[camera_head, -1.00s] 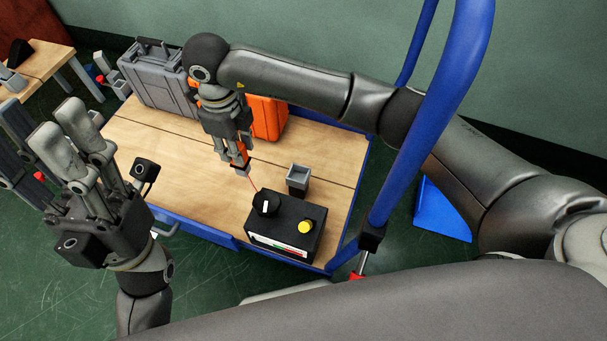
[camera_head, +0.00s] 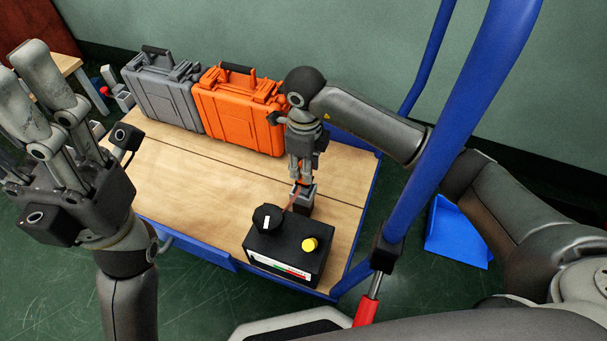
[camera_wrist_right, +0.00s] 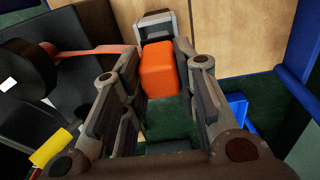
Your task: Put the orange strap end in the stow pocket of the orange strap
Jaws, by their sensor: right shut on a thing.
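My right gripper (camera_head: 300,178) is shut on the orange strap end (camera_wrist_right: 159,70), a block that shows between its fingers in the right wrist view. In the head view the fingers hide most of it. The orange strap (camera_wrist_right: 100,50) runs from the block's side of the view to the black box (camera_head: 288,243). The stow pocket, a small grey open-topped holder (camera_head: 306,203), stands behind the box. It also shows in the right wrist view (camera_wrist_right: 153,17), just beyond the strap end. The strap end is at or above its top; I cannot tell whether they touch. My left gripper (camera_head: 22,88) is raised, open and empty.
An orange case (camera_head: 238,112) and a grey case (camera_head: 163,92) stand at the back of the wooden cart top (camera_head: 215,180). The box carries a black knob (camera_head: 267,217) and a yellow button (camera_head: 310,244). A blue rail (camera_head: 440,130) rises at the right. The cart's middle is clear.

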